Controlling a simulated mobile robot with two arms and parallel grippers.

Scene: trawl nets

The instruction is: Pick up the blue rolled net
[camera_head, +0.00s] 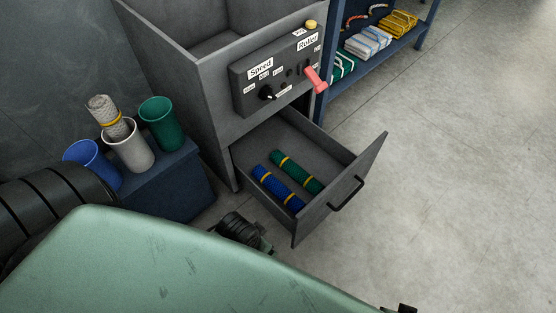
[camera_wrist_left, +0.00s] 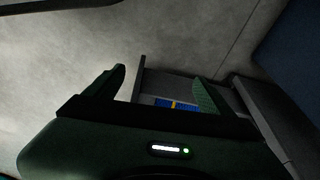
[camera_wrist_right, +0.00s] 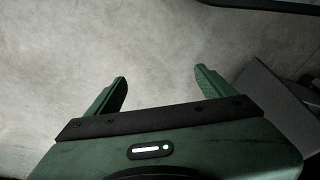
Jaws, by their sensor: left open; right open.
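The blue rolled net (camera_head: 278,188) has yellow bands and lies in the open drawer (camera_head: 336,199) of the grey cabinet, beside a green rolled net (camera_head: 297,171). A small part of the blue net also shows in the left wrist view (camera_wrist_left: 176,104), between the fingers of my left gripper (camera_wrist_left: 160,88) and beyond them. My left gripper is open and empty. My right gripper (camera_wrist_right: 160,82) is open and empty, with bare floor beyond it. In the head view my green body hides much of the foreground.
A panel (camera_head: 278,76) with labels and a red lever (camera_head: 316,80) is above the drawer. At left, blue, white and green cups (camera_head: 161,122) stand on a blue box (camera_head: 180,190); the white one holds a grey rolled net (camera_head: 107,115). A blue shelf (camera_head: 375,62) holds folded nets. The floor at right is clear.

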